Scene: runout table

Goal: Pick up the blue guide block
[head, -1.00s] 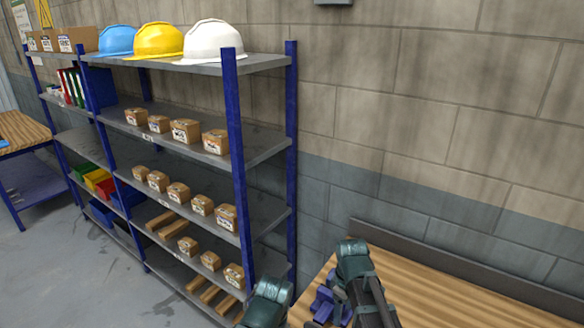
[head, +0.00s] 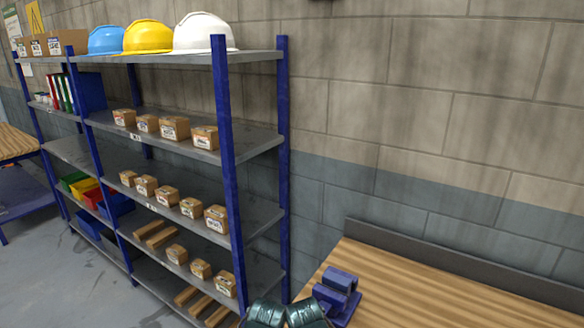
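A blue guide block (head: 341,281) shows at the near left end of the wooden table in the head view. It has raised parts on a lower blue base, and I cannot tell whether it is one piece or several. Two dark teal parts of my arms show at the bottom edge, just left of and below the blue block. The fingers of both my grippers are outside the picture.
The wooden table (head: 430,290) has a grey back rail (head: 450,262) against the block wall. Its top right of the blue block is clear. A blue-posted shelf (head: 222,150) with small cardboard boxes and helmets stands to the left.

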